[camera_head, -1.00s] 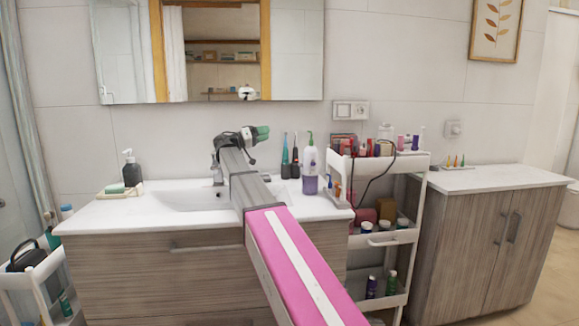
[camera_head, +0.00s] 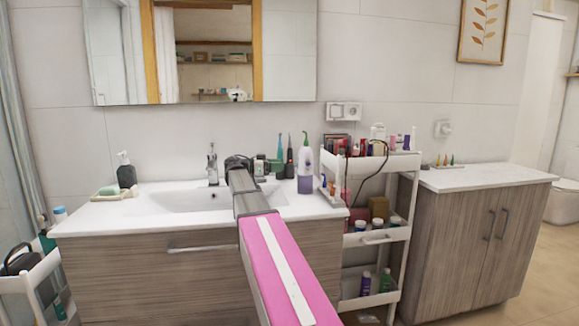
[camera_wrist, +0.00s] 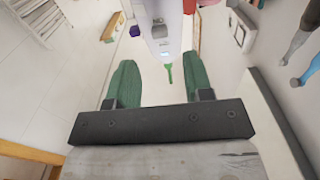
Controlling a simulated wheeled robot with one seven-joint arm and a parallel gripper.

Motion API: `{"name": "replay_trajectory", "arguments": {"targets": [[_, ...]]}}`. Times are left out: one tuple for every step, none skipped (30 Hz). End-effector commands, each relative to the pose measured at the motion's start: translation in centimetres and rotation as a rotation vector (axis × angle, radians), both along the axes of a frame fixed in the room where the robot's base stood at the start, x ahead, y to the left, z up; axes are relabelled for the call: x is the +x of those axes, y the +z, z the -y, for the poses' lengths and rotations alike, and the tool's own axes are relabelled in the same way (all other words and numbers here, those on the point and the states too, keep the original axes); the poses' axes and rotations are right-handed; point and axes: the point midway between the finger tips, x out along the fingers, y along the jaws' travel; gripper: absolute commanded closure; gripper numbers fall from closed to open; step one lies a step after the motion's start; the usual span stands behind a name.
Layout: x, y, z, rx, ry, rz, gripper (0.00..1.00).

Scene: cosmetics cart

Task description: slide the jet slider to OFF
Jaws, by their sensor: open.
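The white and purple flosser bottle (camera_head: 305,160) stands upright on the vanity top, just right of my gripper (camera_head: 270,166). In the wrist view, a white body with a green tip (camera_wrist: 162,30), apparently this flosser, hangs from the top of the picture between the lines of the green fingers. My gripper (camera_wrist: 158,72) is open and empty, its fingers wide apart. A small grey detail and a pale blue mark show on the white body. I cannot tell which is the jet slider or how it is set. Contact with the fingers is not visible.
Two dark-handled toothbrushes (camera_head: 289,157) stand close to the gripper and flosser. A tap (camera_head: 212,163) and basin are to the left. A white cart (camera_head: 398,162) full of cosmetics, with a dark cable, stands to the right. The wall and mirror (camera_head: 290,50) are behind.

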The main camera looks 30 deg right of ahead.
Motion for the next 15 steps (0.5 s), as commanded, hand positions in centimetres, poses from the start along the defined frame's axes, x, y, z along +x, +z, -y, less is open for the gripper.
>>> {"name": "replay_trajectory", "arguments": {"targets": [[-0.3,0.0,0.9,0.000,-0.001,0.000,0.53],[-0.5,0.0,1.5,0.000,-0.002,0.000,0.53],[-0.6,0.0,2.1,0.000,-0.002,-0.001,0.53],[-0.8,0.0,2.5,0.000,-0.001,-0.001,0.53],[-0.9,0.0,2.9,0.000,0.000,-0.001,0.53],[-1.0,0.0,3.4,0.000,0.000,-0.001,0.53],[-1.1,0.0,3.8,0.000,-0.001,-0.001,0.53],[-1.1,0.0,4.1,0.000,-0.001,-0.001,0.53],[-1.2,0.0,4.4,0.000,-0.001,-0.001,0.53],[-1.3,0.0,4.6,0.000,0.000,-0.001,0.53],[-1.3,0.0,4.8,0.000,0.001,-0.001,0.53],[-1.3,0.0,5.0,-0.001,0.001,-0.001,0.53],[-1.4,0.0,5.1,-0.001,0.002,-0.001,0.53],[-1.4,0.0,5.2,-0.001,0.002,-0.001,0.53],[-1.4,0.0,5.3,-0.001,0.002,-0.001,0.53]]}}
